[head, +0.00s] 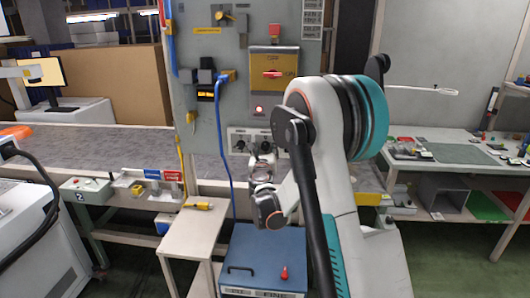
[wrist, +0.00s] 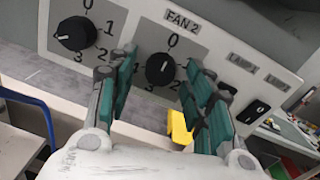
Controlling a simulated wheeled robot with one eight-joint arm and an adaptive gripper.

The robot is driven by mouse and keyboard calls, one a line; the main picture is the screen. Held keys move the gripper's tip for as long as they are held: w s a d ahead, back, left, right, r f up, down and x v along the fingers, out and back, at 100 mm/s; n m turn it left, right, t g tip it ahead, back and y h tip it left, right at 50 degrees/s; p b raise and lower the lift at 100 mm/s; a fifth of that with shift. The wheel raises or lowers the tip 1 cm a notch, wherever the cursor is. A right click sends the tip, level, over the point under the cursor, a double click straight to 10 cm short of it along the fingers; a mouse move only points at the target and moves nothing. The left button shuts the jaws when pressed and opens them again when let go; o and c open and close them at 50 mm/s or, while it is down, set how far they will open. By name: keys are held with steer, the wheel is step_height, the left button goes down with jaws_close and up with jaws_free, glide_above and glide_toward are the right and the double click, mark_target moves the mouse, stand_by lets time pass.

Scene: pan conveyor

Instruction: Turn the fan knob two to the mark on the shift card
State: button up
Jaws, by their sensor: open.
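The fan 2 knob (wrist: 160,70) is a round black knob on a grey dial plate under the label "FAN 2" in the wrist view. It carries a small light mark; its exact setting is hard to read. A 0 shows above it and a 2 below. My gripper (wrist: 162,78) is open, its teal-padded fingers on the left and right of the knob; contact cannot be told. In the head view my gripper (head: 262,165) is in front of the knob panel (head: 238,137), hiding part of it. I cannot make out which paper is the shift card.
A second black knob (wrist: 76,33) is left of fan 2, and a black rocker switch (wrist: 252,111) is to the right. A yellow piece (wrist: 180,127) is below the knob. A blue cable (head: 220,140) hangs left of the panel. A blue box (head: 262,250) stands below my arm.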

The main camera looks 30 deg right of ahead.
steer(key=c, duration=1)
steer(key=shift+c, duration=0.2)
